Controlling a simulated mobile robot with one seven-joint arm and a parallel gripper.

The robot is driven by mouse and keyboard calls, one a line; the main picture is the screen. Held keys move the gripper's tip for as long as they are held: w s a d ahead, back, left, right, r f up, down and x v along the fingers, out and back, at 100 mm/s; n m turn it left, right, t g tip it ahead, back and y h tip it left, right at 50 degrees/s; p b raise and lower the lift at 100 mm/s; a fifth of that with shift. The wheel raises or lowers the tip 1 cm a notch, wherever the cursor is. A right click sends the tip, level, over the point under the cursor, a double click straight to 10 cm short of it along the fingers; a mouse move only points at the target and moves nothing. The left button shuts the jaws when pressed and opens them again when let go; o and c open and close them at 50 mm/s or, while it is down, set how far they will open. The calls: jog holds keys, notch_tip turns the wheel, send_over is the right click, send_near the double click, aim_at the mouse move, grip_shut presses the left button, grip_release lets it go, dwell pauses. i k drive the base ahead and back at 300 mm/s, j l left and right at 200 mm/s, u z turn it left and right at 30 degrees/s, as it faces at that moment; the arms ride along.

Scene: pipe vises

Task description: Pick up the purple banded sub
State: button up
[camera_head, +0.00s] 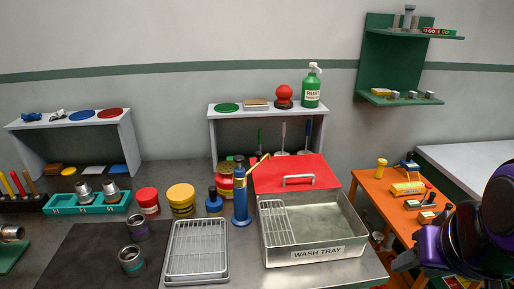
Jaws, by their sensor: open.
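The purple banded sub (138,228) is a short grey metal cylinder with a purple band. It stands on the dark mat (88,250) at the left of the bench. A similar sub with a teal band (131,259) stands just in front of it. My gripper (402,262) is at the lower right, in front of the orange table, far from the subs. It is open, and no held object shows. Part of it is hidden by my arm.
A wire rack tray (197,252) lies right of the mat. The wash tray (318,240) with its red lid (290,172) and a blue torch-like bottle (240,195) stand between my gripper and the subs. A teal holder (87,203) with metal fittings sits behind the mat.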

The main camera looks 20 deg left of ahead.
aim_at(137, 226)
jog(key=u, duration=0.45)
jog(key=k+j+u, duration=0.1)
jog(key=u, duration=0.3)
jog(key=j+u, duration=0.1)
jog(key=u, duration=0.35)
jog(key=j+u, duration=0.1)
jog(key=u, duration=0.35)
jog(key=i+j, duration=0.15)
jog(key=j, duration=0.2)
jog(key=i+j+u, duration=0.15)
jog(key=j, duration=0.15)
jog(key=i+j, duration=0.2)
jog(key=j+u, duration=0.05)
jog(key=j, duration=0.1)
